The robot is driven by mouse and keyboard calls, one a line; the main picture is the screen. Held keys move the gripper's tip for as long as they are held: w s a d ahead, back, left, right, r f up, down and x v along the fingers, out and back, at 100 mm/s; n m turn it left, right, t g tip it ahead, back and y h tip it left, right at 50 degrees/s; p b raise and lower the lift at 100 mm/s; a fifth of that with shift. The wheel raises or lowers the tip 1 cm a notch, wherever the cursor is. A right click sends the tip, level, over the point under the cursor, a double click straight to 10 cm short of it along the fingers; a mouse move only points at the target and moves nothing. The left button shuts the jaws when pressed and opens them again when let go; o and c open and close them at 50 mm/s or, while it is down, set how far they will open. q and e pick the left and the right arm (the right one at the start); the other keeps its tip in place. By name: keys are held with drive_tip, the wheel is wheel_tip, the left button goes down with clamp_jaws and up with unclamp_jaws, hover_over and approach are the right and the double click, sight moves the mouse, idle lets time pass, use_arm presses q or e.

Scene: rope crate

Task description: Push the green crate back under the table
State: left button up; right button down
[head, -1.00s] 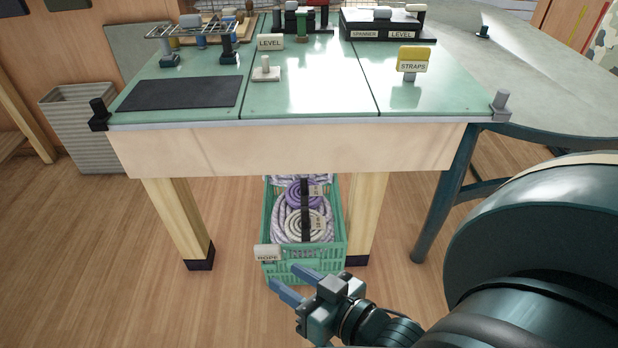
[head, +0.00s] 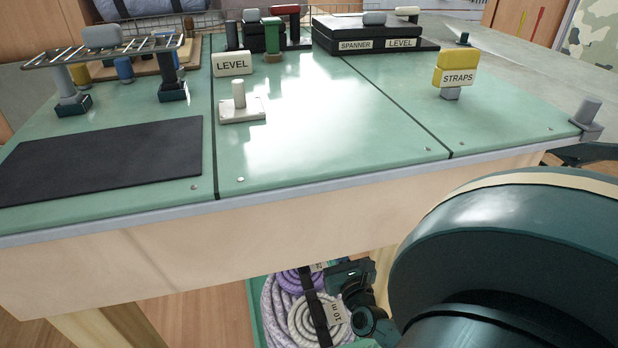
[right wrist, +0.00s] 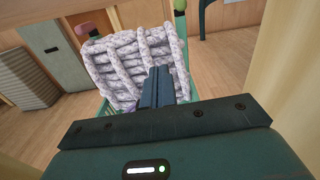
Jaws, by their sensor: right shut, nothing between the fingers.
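The green crate (head: 254,312) shows at the bottom of the head view, below the front edge of the table (head: 230,240). Its front is cut off by the picture's edge. Coiled purple rope (head: 282,300) and white rope (head: 307,318) with a black band lie in it. In the right wrist view a bundle of pale rope (right wrist: 125,65) rises beside the crate's green edge (right wrist: 104,112). My right gripper (right wrist: 157,88) is shut and empty, its fingers pointing towards the rope. My left gripper is out of view.
Light wooden table legs (head: 110,326) flank the crate. The tabletop bears a black mat (head: 100,160), a straps sign (head: 455,72), a level sign (head: 232,64) and a dark case (head: 375,35). A grey ribbed bin (right wrist: 28,75) stands left in the wrist view.

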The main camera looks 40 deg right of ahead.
use_arm(q)
drive_tip(key=b, duration=0.3)
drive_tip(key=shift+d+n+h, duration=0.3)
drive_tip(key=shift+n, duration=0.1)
use_arm(e)
drive_tip(key=x, duration=1.4)
drive_tip(key=shift+d+m, duration=0.3)
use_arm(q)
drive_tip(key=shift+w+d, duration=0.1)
